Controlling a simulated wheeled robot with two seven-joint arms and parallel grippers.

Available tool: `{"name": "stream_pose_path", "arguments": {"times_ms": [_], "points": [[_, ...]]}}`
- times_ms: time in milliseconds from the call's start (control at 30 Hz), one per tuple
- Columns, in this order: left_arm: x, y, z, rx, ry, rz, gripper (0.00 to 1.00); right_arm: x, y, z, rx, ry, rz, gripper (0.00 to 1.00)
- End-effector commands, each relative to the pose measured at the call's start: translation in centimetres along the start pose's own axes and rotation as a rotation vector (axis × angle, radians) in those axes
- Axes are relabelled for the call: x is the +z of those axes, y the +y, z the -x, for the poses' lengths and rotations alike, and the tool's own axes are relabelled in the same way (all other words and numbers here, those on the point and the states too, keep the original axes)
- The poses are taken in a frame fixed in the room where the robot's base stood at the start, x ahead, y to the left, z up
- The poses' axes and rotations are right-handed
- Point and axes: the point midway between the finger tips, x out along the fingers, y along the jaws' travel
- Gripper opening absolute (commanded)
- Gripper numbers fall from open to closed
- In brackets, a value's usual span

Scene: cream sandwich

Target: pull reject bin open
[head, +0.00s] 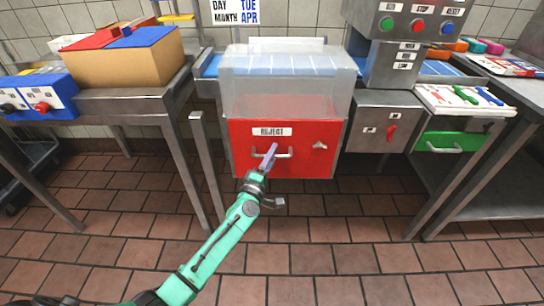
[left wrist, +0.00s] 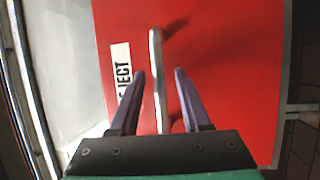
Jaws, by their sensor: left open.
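The red reject bin (head: 310,165) is set under a clear cover in the middle of the head view, with a white REJECT label (head: 271,131) on its front. A pale bar handle (head: 284,155) sits below the label. My left gripper (head: 270,152) is at the handle's left part, its purple fingers pointing at the bin front. In the left wrist view the fingers (left wrist: 160,72) are apart, with the handle (left wrist: 157,80) between them, nearer the left finger. I cannot tell whether either finger touches it. My right gripper is in neither view.
The clear cover (head: 288,95) stands above the bin. A metal table (head: 120,100) with boxes is at left. A grey cabinet (head: 372,105) and a green drawer (head: 462,143) are at right. The tiled floor (head: 330,230) before the bin is free apart from my arm.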

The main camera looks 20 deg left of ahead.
Motion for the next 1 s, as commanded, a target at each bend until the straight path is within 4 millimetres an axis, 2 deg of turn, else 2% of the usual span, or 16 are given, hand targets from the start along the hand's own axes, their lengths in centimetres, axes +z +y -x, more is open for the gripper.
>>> {"name": "stream_pose_path", "arguments": {"times_ms": [67,100,167,200,1000], "points": [[-0.01,0.0,0.02,0.0,0.0,0.0,0.43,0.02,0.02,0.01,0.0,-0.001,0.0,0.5],[-0.01,0.0,0.03,0.0,0.0,0.0,0.28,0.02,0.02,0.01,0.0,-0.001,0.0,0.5],[-0.01,0.0,0.03,0.0,0.0,0.0,0.05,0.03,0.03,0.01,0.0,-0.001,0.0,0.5],[-0.02,0.0,0.04,0.0,0.0,0.0,0.0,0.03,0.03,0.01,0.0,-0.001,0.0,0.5],[-0.04,-0.06,0.08,-0.001,0.001,0.0,0.0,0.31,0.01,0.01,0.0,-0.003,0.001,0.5]]}}
